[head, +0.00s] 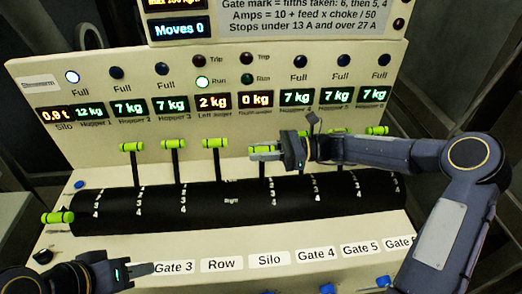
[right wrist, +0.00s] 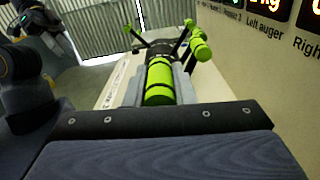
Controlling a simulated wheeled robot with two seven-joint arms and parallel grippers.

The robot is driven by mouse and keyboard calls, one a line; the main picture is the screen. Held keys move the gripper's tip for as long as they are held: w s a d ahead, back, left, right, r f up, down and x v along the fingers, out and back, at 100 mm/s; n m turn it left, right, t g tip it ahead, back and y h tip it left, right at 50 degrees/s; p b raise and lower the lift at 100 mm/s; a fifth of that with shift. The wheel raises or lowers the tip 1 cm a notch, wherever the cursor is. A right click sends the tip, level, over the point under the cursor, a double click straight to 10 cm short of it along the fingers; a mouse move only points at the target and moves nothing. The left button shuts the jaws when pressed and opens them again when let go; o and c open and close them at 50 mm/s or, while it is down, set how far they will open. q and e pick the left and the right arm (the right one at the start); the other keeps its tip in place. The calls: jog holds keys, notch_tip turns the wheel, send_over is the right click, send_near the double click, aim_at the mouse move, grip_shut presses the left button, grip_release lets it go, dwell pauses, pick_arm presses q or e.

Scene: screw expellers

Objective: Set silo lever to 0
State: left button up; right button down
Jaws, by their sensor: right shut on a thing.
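The silo lever (head: 257,150) has a green handle on a black stem and stands at the back of the black slotted drum, in line with the "Silo" label (head: 270,259). My right gripper (head: 268,154) reaches in from the right and is shut on that green handle. In the right wrist view the handle (right wrist: 159,80) lies between the fingers. The gripper hides part of the handle. My left gripper (head: 140,269) is at the lower left, apart from all levers; its finger opening is not clear.
Green-handled levers stand upright on both sides, the nearest being the row lever (head: 214,143) and the gate 4 lever (head: 306,134). One lever (head: 57,217) at far left is low. The black drum (head: 250,210) carries number marks. The panel (head: 210,75) rises behind.

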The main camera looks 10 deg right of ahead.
jog(key=c, duration=1.2)
grip_release()
jog(key=shift+c, duration=0.2)
jog(key=shift+d, duration=0.1)
jog(key=d+b, duration=0.1)
jog(key=d, duration=0.6)
jog(key=shift+d+b, duration=0.35)
